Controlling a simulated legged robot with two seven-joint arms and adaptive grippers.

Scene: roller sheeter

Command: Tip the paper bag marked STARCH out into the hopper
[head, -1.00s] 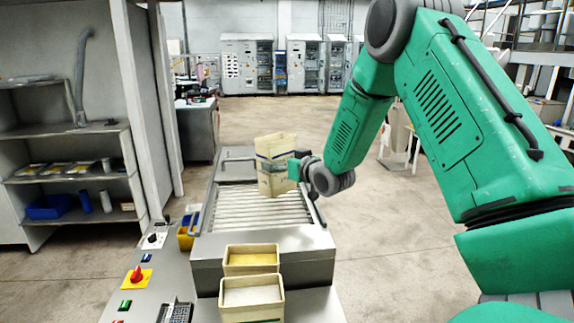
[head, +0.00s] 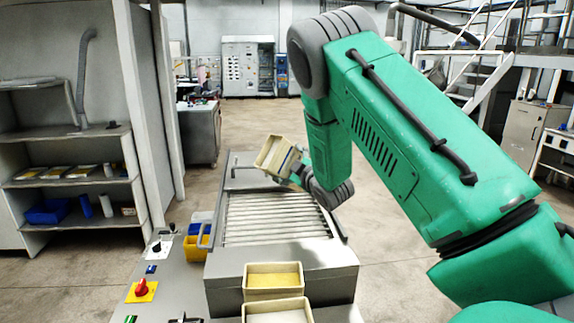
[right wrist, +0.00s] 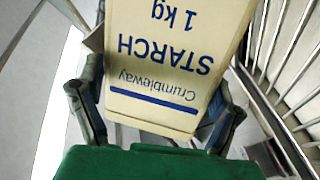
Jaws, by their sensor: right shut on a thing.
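The cream paper bag marked STARCH (head: 276,156) is tilted, its open top leaning to the upper left, above the far part of the steel machine. Its label, "STARCH 1 kg", fills the right wrist view (right wrist: 170,55) upside down. My right gripper (head: 303,172) is shut on the bag, with its fingers along both sides in the right wrist view. The machine's barred top (head: 270,215) lies below and in front of the bag; I cannot tell which part is the hopper. No falling powder shows. My left gripper is out of view.
Two open containers stand at the near end, one with yellow contents (head: 273,292) and one with white contents (head: 278,316). A control panel with a red knob (head: 143,288) is at the left. A yellow bin (head: 195,248) sits beside the machine.

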